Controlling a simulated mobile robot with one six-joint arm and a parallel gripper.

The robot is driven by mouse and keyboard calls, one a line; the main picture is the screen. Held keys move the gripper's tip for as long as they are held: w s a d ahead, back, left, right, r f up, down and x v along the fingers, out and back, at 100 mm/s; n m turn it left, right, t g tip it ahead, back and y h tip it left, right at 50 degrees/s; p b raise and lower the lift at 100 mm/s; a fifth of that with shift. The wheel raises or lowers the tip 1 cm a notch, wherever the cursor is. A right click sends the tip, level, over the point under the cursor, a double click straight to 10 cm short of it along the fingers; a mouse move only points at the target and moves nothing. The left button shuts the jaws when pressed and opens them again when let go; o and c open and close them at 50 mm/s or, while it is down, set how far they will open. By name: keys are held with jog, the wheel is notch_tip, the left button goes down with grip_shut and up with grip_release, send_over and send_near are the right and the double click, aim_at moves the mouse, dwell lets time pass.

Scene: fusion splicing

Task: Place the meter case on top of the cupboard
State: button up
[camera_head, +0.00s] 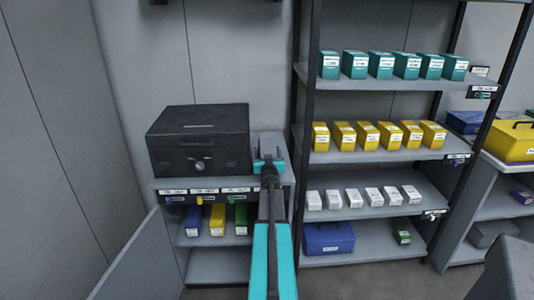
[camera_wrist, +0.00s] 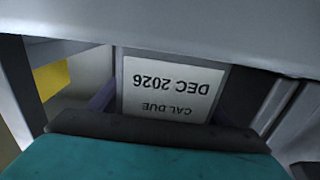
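The grey cupboard (camera_head: 168,184) stands at the left with its door swung open. A large black case (camera_head: 198,150) with a round front knob sits on its top; I cannot tell whether this is the meter case. My gripper (camera_head: 266,158) is over the right end of the cupboard top, beside the black case. In the wrist view a white label (camera_wrist: 168,88) reads "CAL DUE DEC 2026" upside down, with narrow purple edges at its sides. What carries the label is mostly hidden, and my fingertips are not clear, so I cannot tell whether they grip it.
Blue, yellow (camera_head: 217,219) and green boxes stand inside the cupboard. A rack (camera_head: 402,155) to the right holds rows of teal, yellow and white boxes, with a blue case (camera_head: 328,238) at the bottom. A yellow case (camera_head: 508,141) sits on a bench at far right.

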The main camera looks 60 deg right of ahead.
jog(key=shift+r, duration=0.15)
jog(key=shift+b+v, duration=0.55)
jog(key=shift+v, duration=5.45)
